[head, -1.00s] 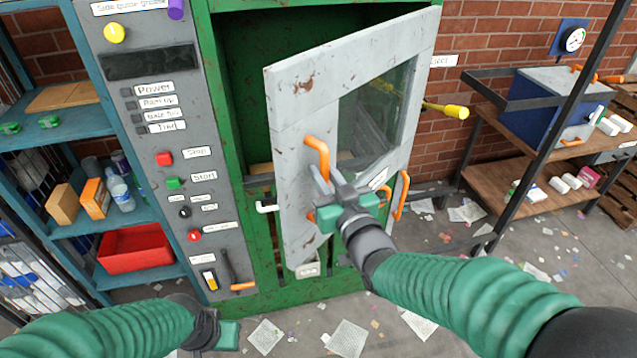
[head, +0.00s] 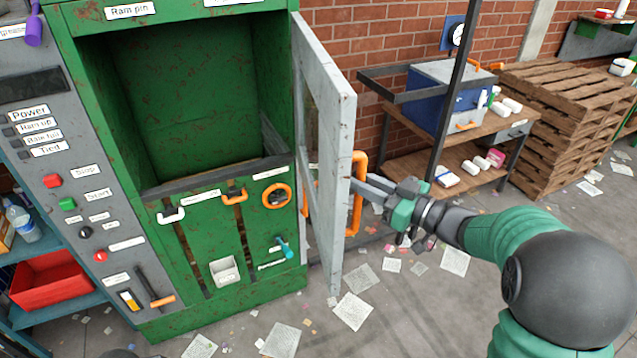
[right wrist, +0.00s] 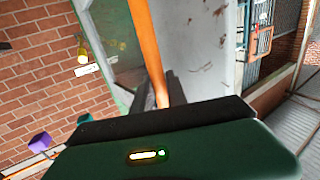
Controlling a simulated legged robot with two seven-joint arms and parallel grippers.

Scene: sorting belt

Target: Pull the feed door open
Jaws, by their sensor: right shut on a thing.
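The feed door (head: 336,225) is a worn grey panel with a window, hinged at the right side of the green machine (head: 190,225). It stands swung wide open, roughly edge-on in the head view, and the green chamber (head: 190,100) behind it is exposed. My right gripper (head: 364,187) is shut on the orange door handle (head: 358,165) on the door's right-hand face. In the right wrist view the orange handle (right wrist: 147,45) runs down between the dark fingers (right wrist: 157,92). My left gripper is out of view.
The control panel (head: 60,130) with buttons stands left of the chamber. A red bin (head: 55,280) sits on the shelf at far left. A bench with a blue box (head: 440,95) and a stack of pallets (head: 560,110) stand to the right. Papers (head: 352,310) litter the floor.

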